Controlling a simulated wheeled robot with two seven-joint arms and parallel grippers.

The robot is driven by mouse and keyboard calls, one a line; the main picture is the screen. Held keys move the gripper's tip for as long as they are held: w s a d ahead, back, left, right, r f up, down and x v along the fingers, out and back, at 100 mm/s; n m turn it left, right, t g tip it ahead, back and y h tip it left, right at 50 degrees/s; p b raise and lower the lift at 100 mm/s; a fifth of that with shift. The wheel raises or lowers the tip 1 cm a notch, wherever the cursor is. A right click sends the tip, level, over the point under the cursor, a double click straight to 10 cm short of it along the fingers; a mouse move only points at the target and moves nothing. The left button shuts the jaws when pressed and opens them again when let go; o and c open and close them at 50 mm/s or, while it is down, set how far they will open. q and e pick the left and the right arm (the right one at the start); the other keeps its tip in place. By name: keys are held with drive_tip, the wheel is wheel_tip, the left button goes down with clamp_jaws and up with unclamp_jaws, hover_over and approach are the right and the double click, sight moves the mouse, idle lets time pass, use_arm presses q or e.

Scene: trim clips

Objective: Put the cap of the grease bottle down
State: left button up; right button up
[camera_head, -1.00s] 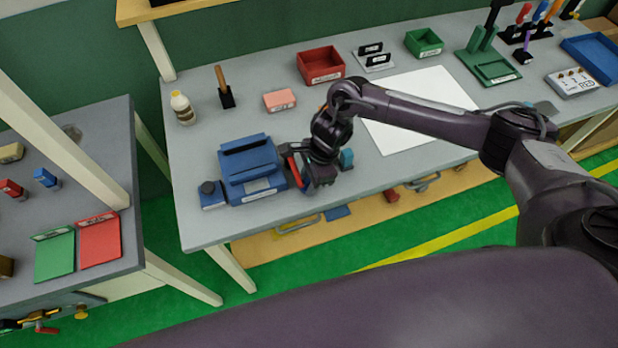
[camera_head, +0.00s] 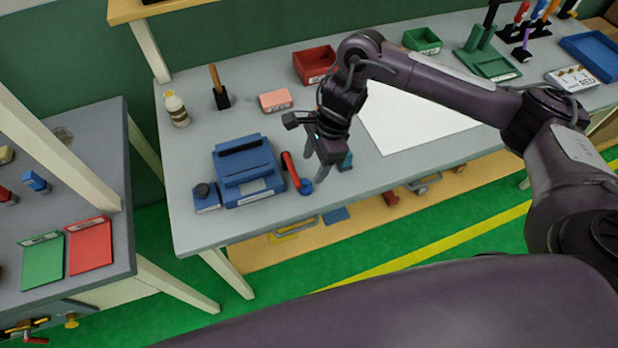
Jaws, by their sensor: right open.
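A pale bottle with a brown band (camera_head: 177,110) stands upright at the back left of the bench; it may be the grease bottle. A small light top shows on it, but I cannot tell whether this is its cap. A dark round piece (camera_head: 202,190) sits on a small blue block (camera_head: 207,203) at the front left, and I cannot tell what it is. My right gripper (camera_head: 318,160) is open above the bench, well right of the bottle, and I see nothing held in it. My left gripper is out of view.
A blue fixture (camera_head: 241,180) and a red-handled tool with a blue end (camera_head: 292,170) lie left of my right gripper. A teal item (camera_head: 346,160) is partly behind it. A pink block (camera_head: 275,100), red bin (camera_head: 315,63) and white sheet (camera_head: 415,118) lie farther back.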

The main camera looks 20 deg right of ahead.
drive_tip(key=shift+v, duration=2.15)
